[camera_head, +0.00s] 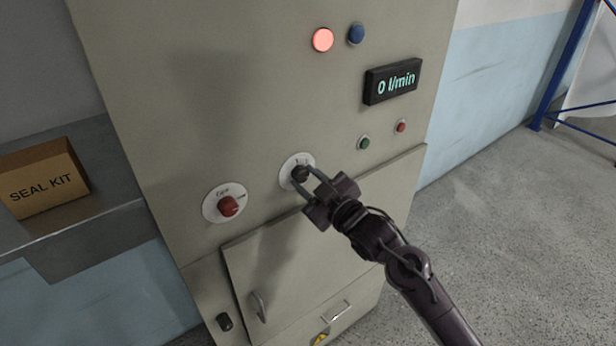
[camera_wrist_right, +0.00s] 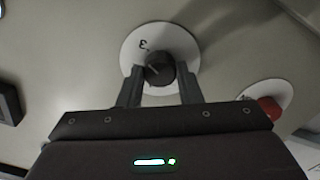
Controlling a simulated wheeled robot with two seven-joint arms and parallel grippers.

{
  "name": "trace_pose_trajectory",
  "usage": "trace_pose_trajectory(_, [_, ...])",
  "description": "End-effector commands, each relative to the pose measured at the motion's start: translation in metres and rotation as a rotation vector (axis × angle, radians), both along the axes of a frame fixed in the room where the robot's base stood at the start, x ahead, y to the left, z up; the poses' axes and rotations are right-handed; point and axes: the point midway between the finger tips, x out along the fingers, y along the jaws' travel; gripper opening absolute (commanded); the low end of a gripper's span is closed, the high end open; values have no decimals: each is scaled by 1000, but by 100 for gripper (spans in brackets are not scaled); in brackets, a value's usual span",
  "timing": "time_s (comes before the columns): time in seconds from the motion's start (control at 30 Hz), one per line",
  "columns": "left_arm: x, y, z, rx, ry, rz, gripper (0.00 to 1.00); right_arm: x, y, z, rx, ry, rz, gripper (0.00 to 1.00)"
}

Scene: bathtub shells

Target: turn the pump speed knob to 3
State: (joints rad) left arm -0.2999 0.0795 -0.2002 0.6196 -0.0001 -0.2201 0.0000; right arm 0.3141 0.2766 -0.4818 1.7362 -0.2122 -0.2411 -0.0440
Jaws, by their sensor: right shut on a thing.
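The black pump speed knob (camera_head: 299,173) sits on a white round dial (camera_head: 291,164) on the cabinet's front. My right gripper (camera_head: 307,178) reaches it from the lower right and is shut on the knob. In the right wrist view the knob (camera_wrist_right: 158,66) is between the two fingers, and the dial (camera_wrist_right: 140,46) shows a "3" near its upper edge. A pale line shows on the knob's face; which mark it points at is hard to tell. Other dial marks are hidden or too small. The display (camera_head: 392,82) reads "0 l/min". My left gripper is not in view.
A red knob (camera_head: 228,206) on its own white dial is left of the black one. A red lamp (camera_head: 322,40) glows beside a blue one (camera_head: 356,33). Green (camera_head: 364,143) and red (camera_head: 401,126) buttons sit to the right. A seal kit box (camera_head: 44,179) stands on the left shelf.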

Motion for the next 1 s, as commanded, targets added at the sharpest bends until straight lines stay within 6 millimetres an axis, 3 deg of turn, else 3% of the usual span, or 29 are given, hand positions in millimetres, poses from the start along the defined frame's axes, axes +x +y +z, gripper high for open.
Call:
trace_pose_trajectory(0.83, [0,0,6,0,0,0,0,-1,0,-3,102,82,0,9])
trace_pose_trajectory(0.87, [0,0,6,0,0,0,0,0,0,-3,102,82,0,36])
trace_pose_trajectory(1.0, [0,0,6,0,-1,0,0,0,0,-2,103,80,0,54])
